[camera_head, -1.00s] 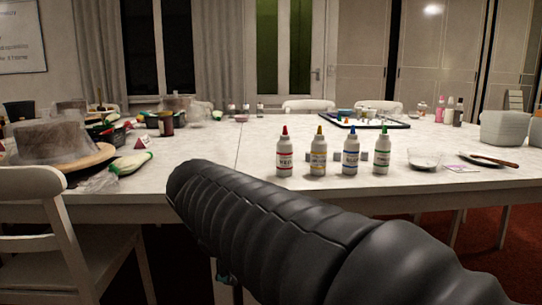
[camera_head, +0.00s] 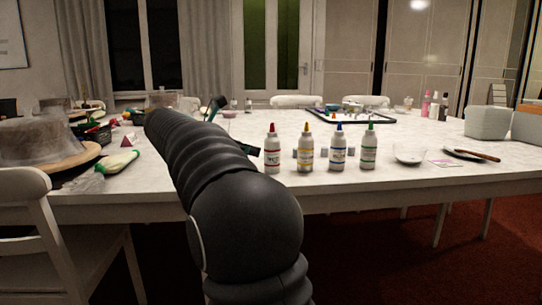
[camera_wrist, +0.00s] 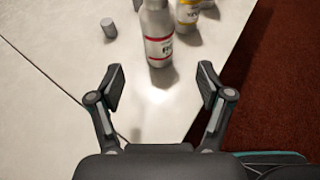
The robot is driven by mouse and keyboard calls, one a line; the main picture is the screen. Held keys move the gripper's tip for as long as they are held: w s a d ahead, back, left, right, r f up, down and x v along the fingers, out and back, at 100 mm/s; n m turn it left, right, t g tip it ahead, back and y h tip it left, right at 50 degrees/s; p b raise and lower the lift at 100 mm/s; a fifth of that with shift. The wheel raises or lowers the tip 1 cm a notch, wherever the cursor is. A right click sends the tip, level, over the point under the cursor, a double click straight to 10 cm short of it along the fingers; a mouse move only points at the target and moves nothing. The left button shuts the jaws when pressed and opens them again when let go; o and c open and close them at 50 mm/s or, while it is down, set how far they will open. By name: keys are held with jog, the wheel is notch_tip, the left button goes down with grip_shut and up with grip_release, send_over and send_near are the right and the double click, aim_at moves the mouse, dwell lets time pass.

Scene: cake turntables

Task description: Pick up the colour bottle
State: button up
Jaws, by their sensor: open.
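Several white colour bottles stand upright in a row near the table's front edge: red-capped (camera_head: 272,155), yellow-capped (camera_head: 306,154), blue-capped (camera_head: 337,153) and green-capped (camera_head: 369,152). My gripper (camera_wrist: 161,78) is open and empty in the wrist view. The red-labelled bottle (camera_wrist: 159,42) stands just beyond the fingertips, roughly centred between them and apart from both; its top is out of that view. The yellow-labelled bottle (camera_wrist: 187,12) is partly seen behind it to the right. In the head view my gripper (camera_head: 236,127) is left of the red-capped bottle, partly hidden by my arm.
A small grey cylinder (camera_wrist: 109,28) lies left of the red-labelled bottle. A dish (camera_head: 408,153) and a dark plate (camera_head: 470,155) are to the right. A cake stand (camera_head: 70,160) and a piping bag (camera_head: 117,162) are left. The table edge and red floor (camera_wrist: 275,80) are close on the right.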

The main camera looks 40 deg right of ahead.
aim_at(266, 152)
jog(key=b+x, duration=0.2)
jog(key=x, duration=0.9)
jog(key=shift+w+r, duration=0.1)
jog(key=shift+a, duration=0.1)
jog(key=c, duration=0.9)
